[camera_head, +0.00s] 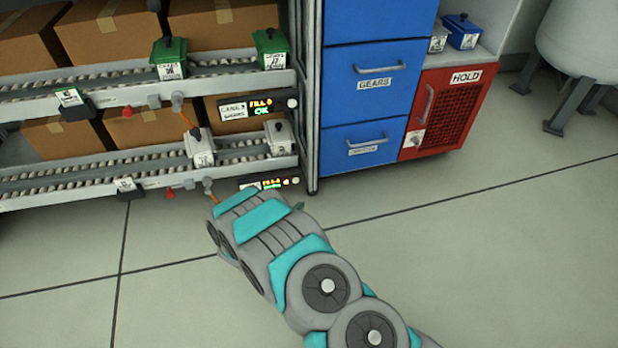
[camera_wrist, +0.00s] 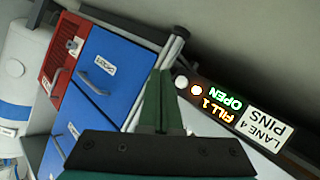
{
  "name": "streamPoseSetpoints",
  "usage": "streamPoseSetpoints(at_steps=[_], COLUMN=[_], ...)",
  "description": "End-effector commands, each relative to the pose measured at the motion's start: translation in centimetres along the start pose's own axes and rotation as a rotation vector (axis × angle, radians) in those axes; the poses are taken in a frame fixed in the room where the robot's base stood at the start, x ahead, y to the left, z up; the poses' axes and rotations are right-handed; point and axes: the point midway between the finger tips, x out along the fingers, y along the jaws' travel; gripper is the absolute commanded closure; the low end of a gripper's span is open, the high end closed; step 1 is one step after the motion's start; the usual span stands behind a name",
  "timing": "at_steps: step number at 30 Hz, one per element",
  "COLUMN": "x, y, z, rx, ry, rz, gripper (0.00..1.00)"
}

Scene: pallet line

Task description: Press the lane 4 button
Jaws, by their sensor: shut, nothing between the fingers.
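The lane 4 panel, a dark bar with a "LANE 4 PINS" label (camera_wrist: 265,128) and a lit "FILL 1 OPEN" display (camera_wrist: 222,104), is on the right in the wrist view. Two pale round spots, one at the panel's end (camera_wrist: 181,82) and one beside the display (camera_wrist: 196,91), sit close together; which is the button is unclear. My gripper (camera_wrist: 160,75) is shut and empty, its green fingertips just left of the end spot in the picture. I cannot tell if they touch the panel. In the head view the panel (camera_head: 268,184) is partly behind my arm.
The rack's rollers (camera_head: 90,172) hold boxes and bins above the panel. A rack post (camera_head: 312,120) stands right beside it. Blue drawers (camera_head: 374,90) and a red hold cage (camera_head: 447,108) stand to the right. The floor in front is clear.

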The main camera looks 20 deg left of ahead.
Motion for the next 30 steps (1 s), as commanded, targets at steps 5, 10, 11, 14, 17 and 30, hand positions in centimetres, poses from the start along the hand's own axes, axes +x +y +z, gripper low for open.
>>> streamPoseSetpoints(at_steps=[5, 10, 11, 14, 17, 30], x=[-0.4, -0.4, -0.4, -0.4, -0.4, 2.6], y=[0.3, 0.4, 0.4, 0.4, 0.4, -1.7], z=[0.9, 1.0, 1.0, 0.9, 0.9, -1.2], rx=[-0.032, -0.035, -0.035, -0.034, -0.034, -0.030], ry=[0.033, 0.037, 0.037, 0.036, 0.036, 0.034], rz=[0.036, 0.042, 0.042, 0.041, 0.041, 0.041], gripper=[1.00, 1.00, 1.00, 1.00, 1.00, 1.00])
